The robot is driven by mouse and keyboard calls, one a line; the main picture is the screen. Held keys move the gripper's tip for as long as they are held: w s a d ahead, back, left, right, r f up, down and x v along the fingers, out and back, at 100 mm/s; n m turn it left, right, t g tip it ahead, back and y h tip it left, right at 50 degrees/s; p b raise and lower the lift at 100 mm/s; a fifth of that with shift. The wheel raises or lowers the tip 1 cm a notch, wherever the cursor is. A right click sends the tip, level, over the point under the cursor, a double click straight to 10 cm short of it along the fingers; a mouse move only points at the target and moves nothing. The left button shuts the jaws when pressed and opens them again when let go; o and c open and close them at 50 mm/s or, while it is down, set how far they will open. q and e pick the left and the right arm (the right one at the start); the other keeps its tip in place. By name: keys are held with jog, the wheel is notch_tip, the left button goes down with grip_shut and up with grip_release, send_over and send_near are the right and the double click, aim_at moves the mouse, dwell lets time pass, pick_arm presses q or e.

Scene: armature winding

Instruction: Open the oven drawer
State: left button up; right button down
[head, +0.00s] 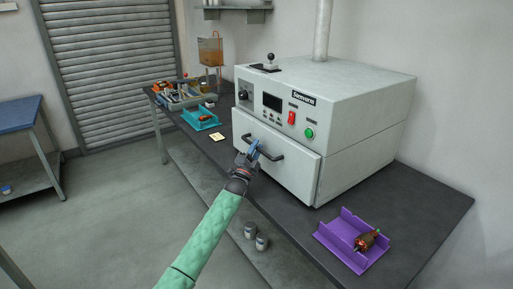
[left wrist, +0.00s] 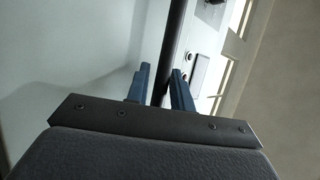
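The oven (head: 355,95) is a large light-grey box on a dark bench in the head view. Its drawer front (head: 285,172) is low on the front face and carries a dark bar handle (head: 276,157). The drawer looks closed or nearly so. My left gripper (head: 254,148) is at the left part of the handle, with its blue fingers on either side of the bar. My right gripper is in neither view.
A purple tray (head: 328,236) with a copper-wound armature (head: 366,241) lies at the bench's near right. A teal tray (head: 190,115) and a parts bin (head: 180,98) stand left of the oven. Cans (head: 262,242) sit below the bench. Floor at left is clear.

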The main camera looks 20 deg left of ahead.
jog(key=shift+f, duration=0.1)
pick_arm(q)
grip_shut()
